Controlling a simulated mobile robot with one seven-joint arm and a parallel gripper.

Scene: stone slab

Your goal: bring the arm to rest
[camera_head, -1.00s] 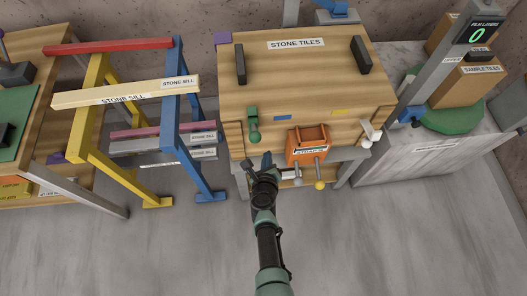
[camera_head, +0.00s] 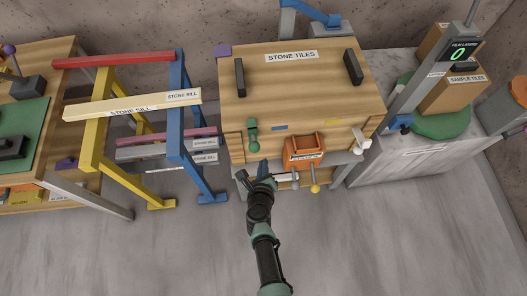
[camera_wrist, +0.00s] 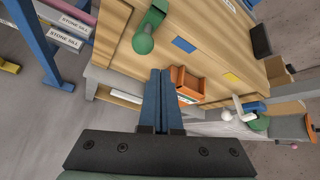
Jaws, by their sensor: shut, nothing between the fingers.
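My gripper (camera_head: 264,168) is at the end of my arm, in front of the wooden crate labelled STONE TILES (camera_head: 290,85). In the wrist view my gripper's two blue fingers (camera_wrist: 161,72) lie side by side, shut, with nothing between them. The fingers point toward the front of the crate, beside an orange bin (camera_wrist: 187,82). The orange bin also shows in the head view (camera_head: 304,150), to the right of the fingertips. I cannot tell whether the fingers touch anything.
Yellow and blue trestles (camera_head: 182,120) holding a stone sill (camera_head: 135,105) stand left. A wooden bench (camera_head: 60,65) is far left, and a grey counter (camera_head: 405,150) with boxes is right. The floor (camera_head: 370,245) in front is clear.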

